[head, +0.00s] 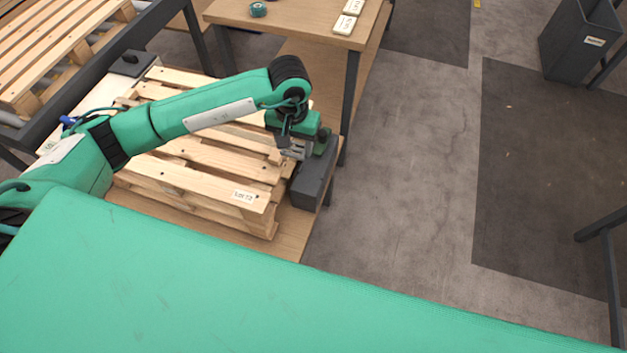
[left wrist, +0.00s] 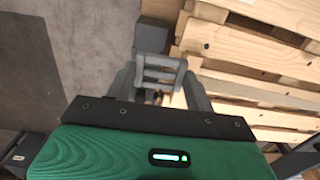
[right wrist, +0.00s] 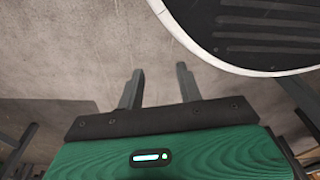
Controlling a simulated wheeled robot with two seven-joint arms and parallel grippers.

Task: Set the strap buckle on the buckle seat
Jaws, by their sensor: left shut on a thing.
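The strap buckle (left wrist: 160,68) is a grey metal frame with crossbars. It sits between the two fingers of my left gripper (left wrist: 160,84) in the left wrist view. In the head view my left gripper (head: 297,150) points down at the pallet's right end, shut on the buckle (head: 292,153). A dark grey block (head: 312,184) stands just below and right of the buckle; I cannot tell whether it is the buckle seat or whether the buckle touches it. My right gripper (right wrist: 159,88) shows only in the right wrist view, with fingers apart and nothing between them.
A wooden pallet (head: 200,178) lies left of the block on a wooden surface (head: 284,240). A table (head: 290,16) behind holds a teal roll (head: 258,9) and white tiles (head: 345,24). A dark bin (head: 580,40) stands far right. Floor right of the block is clear.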

